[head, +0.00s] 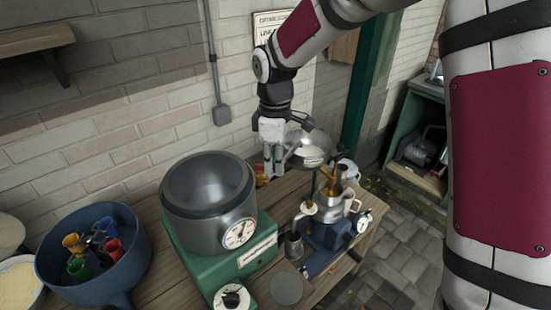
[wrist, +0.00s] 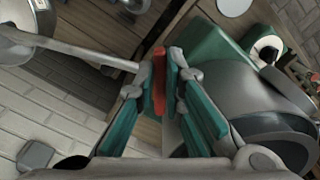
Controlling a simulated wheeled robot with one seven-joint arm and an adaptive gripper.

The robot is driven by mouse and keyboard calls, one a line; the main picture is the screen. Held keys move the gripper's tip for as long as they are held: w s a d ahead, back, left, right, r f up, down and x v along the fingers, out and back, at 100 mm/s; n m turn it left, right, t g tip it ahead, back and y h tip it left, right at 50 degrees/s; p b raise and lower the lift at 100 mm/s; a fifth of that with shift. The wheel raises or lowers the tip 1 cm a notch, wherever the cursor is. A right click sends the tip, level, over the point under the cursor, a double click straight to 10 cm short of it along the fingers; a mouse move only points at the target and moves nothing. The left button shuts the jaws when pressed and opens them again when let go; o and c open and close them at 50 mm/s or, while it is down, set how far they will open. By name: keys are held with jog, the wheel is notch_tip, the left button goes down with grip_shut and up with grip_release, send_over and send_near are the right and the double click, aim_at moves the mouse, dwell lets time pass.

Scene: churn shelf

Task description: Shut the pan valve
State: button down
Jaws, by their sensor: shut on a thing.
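A shiny metal pan (head: 308,150) is held up above the back right of the bench, beside my gripper (head: 272,168). In the wrist view the pan (wrist: 18,45) is at the upper left, and a grey pipe runs from it towards my fingers. My gripper (wrist: 162,65) is shut on a narrow red piece (wrist: 158,82), which looks like the lever of the pan valve. The fingers hide part of it, so how far it is turned cannot be told. In the head view a small orange-red thing (head: 262,173) shows beside the fingertips.
A grey drum (head: 208,213) with a dial stands on a green base (head: 262,258) left of my gripper. A blue bowl (head: 128,272) with coloured cups is further left. A metal can (head: 328,208) with brass fittings stands at the right. The brick wall is close behind.

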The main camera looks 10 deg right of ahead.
jog(key=shift+s+a+m+p, duration=0.15)
jog(key=shift+s+a+m, duration=0.2)
jog(key=shift+m, duration=0.85)
jog(key=shift+s+a+m+p, duration=0.15)
jog(key=shift+s+m, duration=0.25)
jog(key=shift+m, duration=0.8)
jog(key=shift+s+a+m+p, duration=0.1)
jog(key=shift+s+a+m, duration=0.25)
jog(key=shift+m, duration=0.85)
jog(key=c, duration=1.7)
grip_release()
jog(key=shift+r, duration=0.1)
notch_tip(320, 180, up, 12)
jog(key=shift+f, duration=0.1)
